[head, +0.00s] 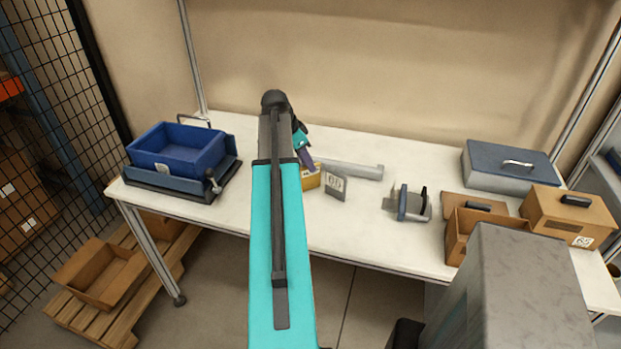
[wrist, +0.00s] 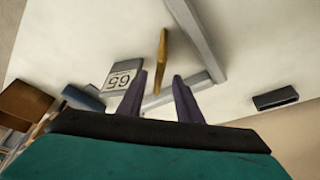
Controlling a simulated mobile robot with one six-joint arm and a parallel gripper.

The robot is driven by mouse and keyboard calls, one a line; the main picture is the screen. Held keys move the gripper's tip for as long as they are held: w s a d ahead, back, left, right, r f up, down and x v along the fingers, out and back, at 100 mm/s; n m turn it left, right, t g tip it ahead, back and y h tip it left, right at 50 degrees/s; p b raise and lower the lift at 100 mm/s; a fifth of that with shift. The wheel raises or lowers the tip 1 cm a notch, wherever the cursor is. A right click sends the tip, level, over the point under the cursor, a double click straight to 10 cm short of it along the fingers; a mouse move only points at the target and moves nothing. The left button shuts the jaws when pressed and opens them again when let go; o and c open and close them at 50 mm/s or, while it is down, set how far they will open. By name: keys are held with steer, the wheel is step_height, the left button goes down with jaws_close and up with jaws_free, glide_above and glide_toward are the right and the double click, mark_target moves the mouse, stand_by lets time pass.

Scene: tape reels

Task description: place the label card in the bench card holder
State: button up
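A grey card with a white face marked 65 (head: 335,184) stands tilted on the bench, right of my gripper (head: 306,160). In the wrist view the card (wrist: 122,76) lies just left of the fingers. My gripper (wrist: 160,77) is open, with two purple fingers apart. A yellow piece (head: 311,180) is below the fingers and partly hidden by them; its thin edge shows beyond the fingertips in the wrist view (wrist: 162,62). A small black slotted block (wrist: 276,98) is at the wrist view's right; I cannot tell whether it is the card holder.
A long grey bar (head: 352,171) lies behind the card. A grey fixture with upright plates (head: 405,204) stands to the right. A blue bin (head: 178,148) is at the left. A grey case (head: 507,168) and cardboard boxes (head: 567,213) fill the right end. Bench between is clear.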

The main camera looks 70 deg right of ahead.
mark_target(310, 190)
steer(key=shift+f, duration=0.1)
steer(key=shift+a+p+x, duration=0.25)
steer(key=shift+p+x, duration=0.7)
steer(key=shift+x, duration=0.4)
steer(key=shift+p+x, duration=0.3)
steer(key=shift+x, duration=0.95)
steer(key=shift+w, duration=0.15)
steer(key=shift+c, duration=0.3)
jaws_close()
